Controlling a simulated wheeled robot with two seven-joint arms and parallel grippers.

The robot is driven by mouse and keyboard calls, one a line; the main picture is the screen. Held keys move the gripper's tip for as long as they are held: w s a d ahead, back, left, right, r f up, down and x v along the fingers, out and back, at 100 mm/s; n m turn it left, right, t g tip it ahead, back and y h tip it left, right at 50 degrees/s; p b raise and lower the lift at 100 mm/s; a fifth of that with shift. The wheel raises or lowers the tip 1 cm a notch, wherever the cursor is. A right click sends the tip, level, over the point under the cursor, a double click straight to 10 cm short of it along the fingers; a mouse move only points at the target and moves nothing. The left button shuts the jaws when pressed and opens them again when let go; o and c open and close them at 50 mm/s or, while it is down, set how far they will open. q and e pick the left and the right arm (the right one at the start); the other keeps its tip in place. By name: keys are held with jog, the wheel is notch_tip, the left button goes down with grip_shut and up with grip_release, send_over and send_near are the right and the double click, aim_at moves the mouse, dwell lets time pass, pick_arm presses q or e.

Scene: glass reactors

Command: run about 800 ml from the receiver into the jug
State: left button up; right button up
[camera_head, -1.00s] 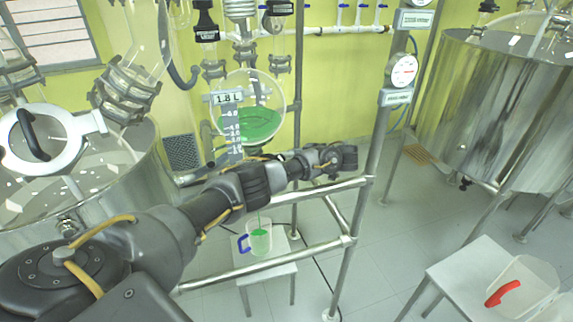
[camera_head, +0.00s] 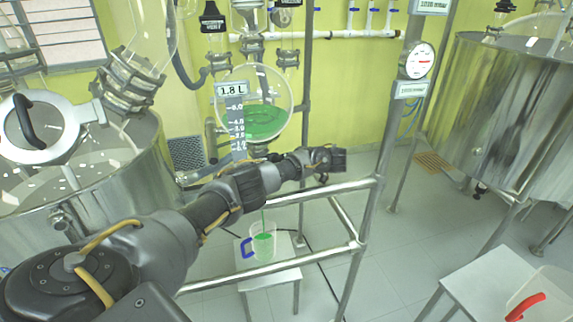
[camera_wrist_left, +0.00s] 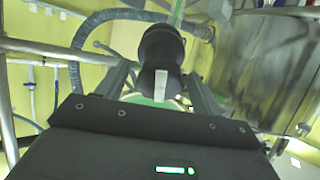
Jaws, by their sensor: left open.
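My left gripper (camera_head: 300,161) is beside the receiver's outlet, which my arm hides in the head view. In the left wrist view the open fingers (camera_wrist_left: 160,88) stand on either side of a black valve (camera_wrist_left: 162,50) with a pale tab, apparently without gripping it. My right gripper is out of view.
The jug stands on a small white stool (camera_head: 268,279) behind metal frame rails (camera_head: 300,265). Steel vessels stand at left (camera_head: 130,165) and right (camera_head: 480,110). A red-handled jug (camera_head: 545,292) sits on a white table (camera_head: 475,290) at lower right.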

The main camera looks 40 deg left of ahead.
pick_arm(q)
jog(key=shift+a, duration=0.15)
jog(key=shift+c, duration=0.5)
jog(key=c, duration=0.9)
jog(key=shift+m, duration=0.4)
